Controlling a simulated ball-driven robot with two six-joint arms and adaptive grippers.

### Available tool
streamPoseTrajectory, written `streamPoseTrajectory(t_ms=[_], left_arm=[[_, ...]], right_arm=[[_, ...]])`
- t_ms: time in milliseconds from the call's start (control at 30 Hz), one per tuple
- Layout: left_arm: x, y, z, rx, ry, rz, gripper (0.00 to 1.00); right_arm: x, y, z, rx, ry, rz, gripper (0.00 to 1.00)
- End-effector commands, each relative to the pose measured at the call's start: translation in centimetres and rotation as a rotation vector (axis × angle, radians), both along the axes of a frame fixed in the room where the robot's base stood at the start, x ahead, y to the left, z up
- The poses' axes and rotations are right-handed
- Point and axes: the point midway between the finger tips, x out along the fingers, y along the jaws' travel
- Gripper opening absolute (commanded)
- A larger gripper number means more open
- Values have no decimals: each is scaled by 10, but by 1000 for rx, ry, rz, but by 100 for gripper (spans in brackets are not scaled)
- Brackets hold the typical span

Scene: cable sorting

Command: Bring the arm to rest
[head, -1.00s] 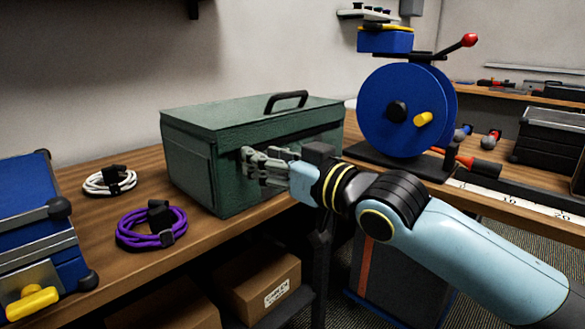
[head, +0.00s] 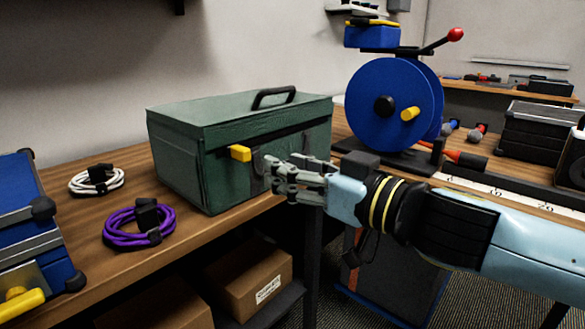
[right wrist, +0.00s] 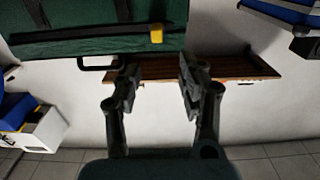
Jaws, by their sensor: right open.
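My right gripper (head: 278,180) is open and empty in the head view, just in front of the green toolbox's right front. In the right wrist view its two fingers (right wrist: 158,85) stand apart with nothing between them. The green toolbox (head: 190,165) sits shut on the wooden bench, with a black handle (head: 273,97) on its lid and a yellow latch (head: 240,153) on its front. The latch also shows in the right wrist view (right wrist: 156,33). My left gripper is not in view.
A purple cable coil (head: 140,226) and a white cable coil (head: 96,180) lie left of the toolbox on the bench (head: 205,228). A blue case (head: 22,205) stands at the far left. A blue cable reel (head: 372,110) stands behind right. Cardboard boxes (head: 248,278) sit below.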

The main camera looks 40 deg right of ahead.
Motion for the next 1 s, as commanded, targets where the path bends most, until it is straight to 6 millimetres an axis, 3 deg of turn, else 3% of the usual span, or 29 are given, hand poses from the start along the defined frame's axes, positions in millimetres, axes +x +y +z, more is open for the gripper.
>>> streamPoseTrajectory(t_ms=[400,467,567,667,767,867,1000], left_arm=[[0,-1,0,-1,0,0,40],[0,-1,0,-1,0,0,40],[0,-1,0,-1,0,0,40],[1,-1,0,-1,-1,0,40],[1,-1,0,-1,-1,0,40],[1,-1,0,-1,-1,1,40],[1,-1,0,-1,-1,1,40]], right_arm=[[3,0,5,16,-15,-10,40],[9,-8,-9,35,4,-44,40],[16,-29,-61,75,92,-115,40],[16,-55,-136,101,225,-200,40],[2,-74,-218,108,372,-275,40],[-26,-85,-297,102,526,-333,40],[-85,-85,-400,87,749,-382,40]])
